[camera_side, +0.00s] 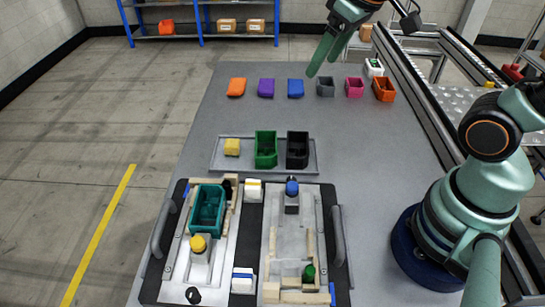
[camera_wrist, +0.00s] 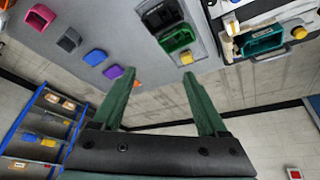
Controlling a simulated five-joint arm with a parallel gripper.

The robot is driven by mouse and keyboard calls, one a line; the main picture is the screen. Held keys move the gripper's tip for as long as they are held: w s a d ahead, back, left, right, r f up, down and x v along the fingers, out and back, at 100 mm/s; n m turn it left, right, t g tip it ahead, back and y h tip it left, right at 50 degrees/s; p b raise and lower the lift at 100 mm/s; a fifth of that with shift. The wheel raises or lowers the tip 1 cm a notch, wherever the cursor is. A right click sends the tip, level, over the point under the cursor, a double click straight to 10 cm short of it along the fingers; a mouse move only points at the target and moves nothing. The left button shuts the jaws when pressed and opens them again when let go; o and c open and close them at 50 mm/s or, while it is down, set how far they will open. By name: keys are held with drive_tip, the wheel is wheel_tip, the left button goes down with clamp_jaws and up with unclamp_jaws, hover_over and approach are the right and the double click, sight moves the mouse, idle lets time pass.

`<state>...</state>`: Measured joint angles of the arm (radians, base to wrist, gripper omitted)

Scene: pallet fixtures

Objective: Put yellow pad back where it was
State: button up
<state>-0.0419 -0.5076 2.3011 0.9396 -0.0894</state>
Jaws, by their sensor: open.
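The yellow pad (camera_side: 232,147) is a small block on the left part of a grey tray (camera_side: 222,165), left of a green bin (camera_side: 266,148) and a black bin (camera_side: 297,150). The pad also shows in the wrist view (camera_wrist: 186,57), beside the green bin. My gripper (camera_side: 317,66) is high over the far side of the table, well away from the pad. In the wrist view its two fingers (camera_wrist: 158,76) are spread apart with nothing between them.
A row of small bins, including a purple one (camera_side: 266,88) and a pink one (camera_side: 354,87), stands along the far table. A pallet fixture (camera_side: 156,287) at the front has a teal bin (camera_side: 207,208) in its left nest; its right nest holds no bin. A conveyor (camera_side: 425,90) runs at right.

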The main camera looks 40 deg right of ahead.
drive_tip(key=shift+m+t, duration=0.5)
drive_tip(key=shift+m, duration=0.3)
drive_tip(key=s, duration=0.1)
drive_tip(key=s+d, duration=0.1)
drive_tip(key=s+f, duration=0.1)
drive_tip(key=shift+s+d+f, duration=0.1)
drive_tip(key=shift+s+d, duration=0.05)
drive_tip(key=shift+s, duration=0.15)
